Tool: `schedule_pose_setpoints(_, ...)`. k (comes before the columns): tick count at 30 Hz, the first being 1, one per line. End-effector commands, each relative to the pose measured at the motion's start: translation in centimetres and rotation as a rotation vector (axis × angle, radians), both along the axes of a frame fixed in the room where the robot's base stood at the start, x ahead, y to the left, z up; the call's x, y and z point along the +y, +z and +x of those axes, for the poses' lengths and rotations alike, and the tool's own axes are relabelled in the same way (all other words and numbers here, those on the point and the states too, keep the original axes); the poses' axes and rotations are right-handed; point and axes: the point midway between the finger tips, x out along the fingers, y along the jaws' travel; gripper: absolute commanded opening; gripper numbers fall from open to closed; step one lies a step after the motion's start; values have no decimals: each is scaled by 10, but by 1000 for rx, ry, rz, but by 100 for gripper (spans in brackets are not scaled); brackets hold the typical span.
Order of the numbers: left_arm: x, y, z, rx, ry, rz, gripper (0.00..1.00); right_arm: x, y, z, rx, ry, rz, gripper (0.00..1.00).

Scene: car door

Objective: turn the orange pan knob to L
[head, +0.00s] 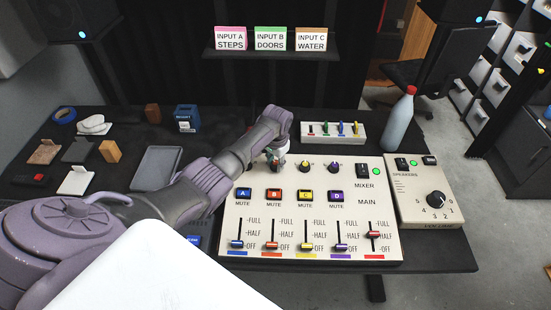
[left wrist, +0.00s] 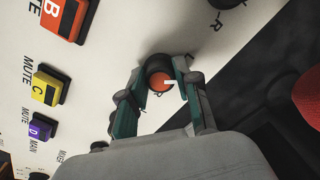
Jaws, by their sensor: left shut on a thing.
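The mixer panel (head: 378,235) lies on the table. In the left wrist view the orange pan knob (left wrist: 158,84) has a dark body and an orange cap. Its white pointer line points to the right of that picture. In the head view my left gripper (head: 276,158) reaches the knob row and hides most of the orange knob. My right gripper is not in view.
A yellow knob (head: 305,165) and a purple knob (head: 333,167) stand to the right of my gripper. Mute buttons and faders are in front. A speaker box (head: 425,205) and a bottle (head: 398,122) stand at the right. A grey tray (head: 157,168) lies left of my arm.

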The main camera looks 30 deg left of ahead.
Motion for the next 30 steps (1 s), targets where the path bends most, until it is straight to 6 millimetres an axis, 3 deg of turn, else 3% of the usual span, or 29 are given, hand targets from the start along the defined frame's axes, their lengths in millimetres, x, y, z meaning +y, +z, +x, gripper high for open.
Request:
schedule_pose_setpoints(15, -1, 1, 1, -26, 345, -41, 0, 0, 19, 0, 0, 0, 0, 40)
schedule_pose_setpoints(30, 0, 1, 1, -33, 416, -49, 0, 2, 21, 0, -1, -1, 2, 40)
